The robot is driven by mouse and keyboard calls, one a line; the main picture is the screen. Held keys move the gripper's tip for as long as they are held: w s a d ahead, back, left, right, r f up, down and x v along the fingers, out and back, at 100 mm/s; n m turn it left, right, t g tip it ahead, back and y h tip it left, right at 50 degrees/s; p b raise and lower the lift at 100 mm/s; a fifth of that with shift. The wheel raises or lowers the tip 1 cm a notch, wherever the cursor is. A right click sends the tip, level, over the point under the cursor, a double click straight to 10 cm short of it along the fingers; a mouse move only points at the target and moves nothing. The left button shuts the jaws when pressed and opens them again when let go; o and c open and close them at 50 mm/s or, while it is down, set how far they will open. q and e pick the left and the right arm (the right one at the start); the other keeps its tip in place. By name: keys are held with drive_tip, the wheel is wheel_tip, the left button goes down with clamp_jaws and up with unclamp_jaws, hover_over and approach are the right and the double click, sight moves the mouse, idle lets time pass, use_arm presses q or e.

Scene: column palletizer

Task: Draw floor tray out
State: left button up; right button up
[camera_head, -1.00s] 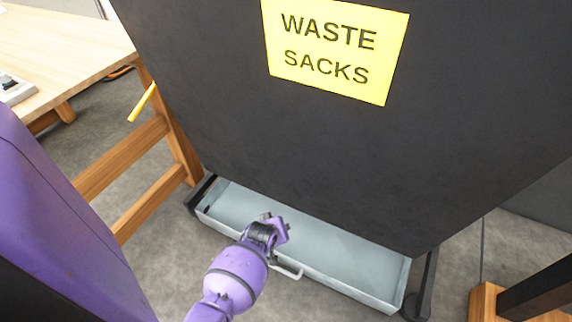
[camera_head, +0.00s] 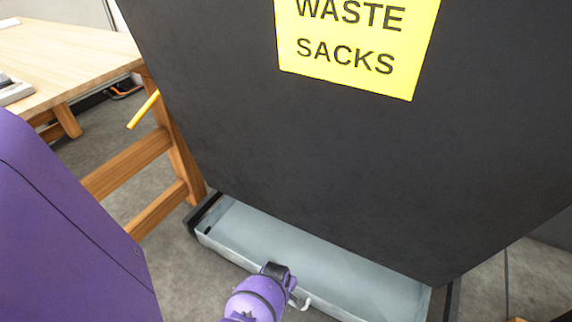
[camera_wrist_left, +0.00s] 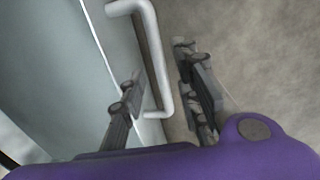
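The floor tray (camera_head: 330,274) is a long, shallow grey metal tray low under the dark panel. Its front part shows, and its back is hidden under the panel. Its pale bar handle (camera_head: 304,304) is partly hidden by my left arm. In the left wrist view the handle (camera_wrist_left: 154,60) runs between the two fingers of my left gripper (camera_wrist_left: 160,68), beside the tray's wall (camera_wrist_left: 97,30). The fingers are apart, one on each side of the bar, with gaps visible. In the head view my left wrist is in front of the tray and hides the fingers. My right gripper is out of view.
The dark panel (camera_head: 330,150) with a yellow "WASTE SACKS" sign (camera_head: 352,45) hangs over the tray. A wooden frame (camera_head: 130,165) and table (camera_head: 65,55) stand at the left. Grey floor is bare in front of the tray's left end.

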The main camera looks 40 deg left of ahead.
use_arm(q)
drive_tip(key=shift+w+a+f+b, duration=0.15)
drive_tip(key=shift+f+b, duration=0.25)
drive_tip(key=shift+f, duration=0.5)
drive_tip(key=shift+r, duration=0.1)
clamp_jaws()
